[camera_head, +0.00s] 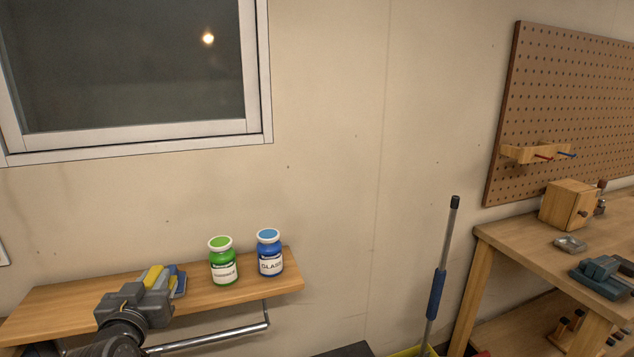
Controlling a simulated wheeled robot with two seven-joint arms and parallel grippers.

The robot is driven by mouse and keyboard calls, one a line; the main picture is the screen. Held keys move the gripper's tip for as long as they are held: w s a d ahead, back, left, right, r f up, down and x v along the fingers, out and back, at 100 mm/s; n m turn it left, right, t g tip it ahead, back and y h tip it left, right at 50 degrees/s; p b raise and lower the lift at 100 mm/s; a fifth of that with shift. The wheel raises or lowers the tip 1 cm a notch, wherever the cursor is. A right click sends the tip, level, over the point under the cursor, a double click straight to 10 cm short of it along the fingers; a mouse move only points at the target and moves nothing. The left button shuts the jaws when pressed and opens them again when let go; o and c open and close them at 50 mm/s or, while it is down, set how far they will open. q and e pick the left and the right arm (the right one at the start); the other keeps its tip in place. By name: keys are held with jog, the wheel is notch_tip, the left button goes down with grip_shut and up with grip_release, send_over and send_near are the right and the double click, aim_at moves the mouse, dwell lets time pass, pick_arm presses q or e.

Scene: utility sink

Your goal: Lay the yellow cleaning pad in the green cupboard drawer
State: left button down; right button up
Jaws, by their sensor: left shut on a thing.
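The yellow cleaning pad (153,275) is at the wooden wall shelf, at the lower left. My left gripper (157,287) reaches over the shelf from the front and is shut on the yellow pad; its body hides the pad's lower part. A blue pad (180,283) is close beside it on the right, partly hidden by the gripper. Whether the yellow pad is clear of the shelf cannot be told. No green cupboard drawer shows in this view. My right gripper is not in view.
The wooden shelf (60,305) also bears a green bottle (223,262) and a blue bottle (269,252), right of my gripper. A metal rail (215,340) runs below its front. A blue-gripped pole (439,290) stands right of centre. A cluttered workbench (520,240) is at the right.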

pick_arm(q)
jog(key=s+d+f+m+h, duration=0.2)
jog(key=s+d+f+h, duration=0.1)
jog(key=s+d+f, duration=0.4)
jog(key=shift+s+d+f, duration=0.4)
jog(key=shift+d+f, duration=0.9)
jog(key=shift+d, duration=0.2)
